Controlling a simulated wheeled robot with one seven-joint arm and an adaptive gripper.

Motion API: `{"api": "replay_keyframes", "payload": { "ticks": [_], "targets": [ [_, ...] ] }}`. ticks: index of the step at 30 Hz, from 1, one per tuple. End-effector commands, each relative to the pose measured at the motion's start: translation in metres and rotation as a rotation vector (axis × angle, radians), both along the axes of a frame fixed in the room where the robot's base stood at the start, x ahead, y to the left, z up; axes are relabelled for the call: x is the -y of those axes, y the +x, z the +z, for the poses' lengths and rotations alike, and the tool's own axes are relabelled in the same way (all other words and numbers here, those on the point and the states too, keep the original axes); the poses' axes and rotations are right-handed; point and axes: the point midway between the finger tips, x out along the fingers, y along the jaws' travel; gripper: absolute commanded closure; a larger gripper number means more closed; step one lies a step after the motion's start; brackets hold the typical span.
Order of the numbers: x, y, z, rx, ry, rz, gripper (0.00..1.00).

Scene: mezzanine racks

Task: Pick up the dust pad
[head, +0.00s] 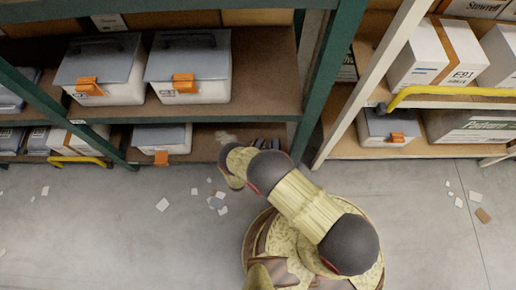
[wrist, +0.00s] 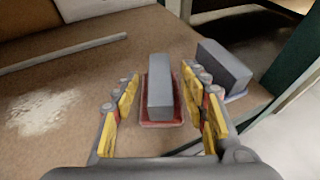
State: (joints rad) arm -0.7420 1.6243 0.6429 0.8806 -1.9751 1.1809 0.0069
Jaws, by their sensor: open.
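A grey block-shaped pad with a red base (wrist: 159,88) lies on the brown shelf board in the wrist view. A second grey block with a pale bluish edge underneath (wrist: 224,68) lies to its right. I take the red-based one as the dust pad, but no label shows. My gripper (wrist: 160,75) is open, with yellow-padded fingers on either side of the red-based pad. I see gaps on both sides of it, so the fingers do not appear closed on it. In the head view, my arm reaches to the lower shelf and mostly hides the gripper and pads.
A pale dusty patch (wrist: 44,112) lies on the board at left. A grey strip (wrist: 62,54) lies behind it. A green rack post (wrist: 294,50) stands at right. In the head view, grey-lidded bins (head: 188,68) fill the shelf above; paper scraps (head: 163,205) litter the floor.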

Motion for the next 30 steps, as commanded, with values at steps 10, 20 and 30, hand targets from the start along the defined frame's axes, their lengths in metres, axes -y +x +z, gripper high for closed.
{"api": "replay_keyframes", "payload": {
  "ticks": [10,20,30],
  "targets": [
    [0.0018,0.0045,-0.0011,0.0,0.0,0.001,0.58],
    [0.0019,0.0043,-0.0012,0.0,-0.001,0.0,0.77],
    [0.0019,0.0042,-0.0012,0.0,-0.001,0.0,0.96]
  ]
}}
